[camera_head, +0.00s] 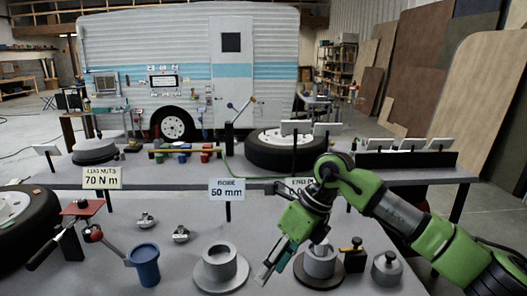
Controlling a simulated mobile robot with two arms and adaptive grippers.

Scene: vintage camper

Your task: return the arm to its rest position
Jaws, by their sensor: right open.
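My right arm (400,215), green and dark grey, reaches in from the right over the near table. Its gripper (268,268) points down and to the left, between two grey flanged hubs, and is open. I see nothing held in it. The left hub (217,268) sits on a light grey round base. The right hub (320,264) sits on a dark round base and is partly hidden by the gripper. Whether the fingertips touch anything cannot be told. My left gripper is not in view.
The near table also holds a blue cup (146,267), a red-topped tool (83,208), a tyre (22,222) and a knobbed grey weight (387,268). A "50 mm" sign (227,190) stands behind the hubs. A second table (400,176) carries another tyre (280,150). A camper stands beyond.

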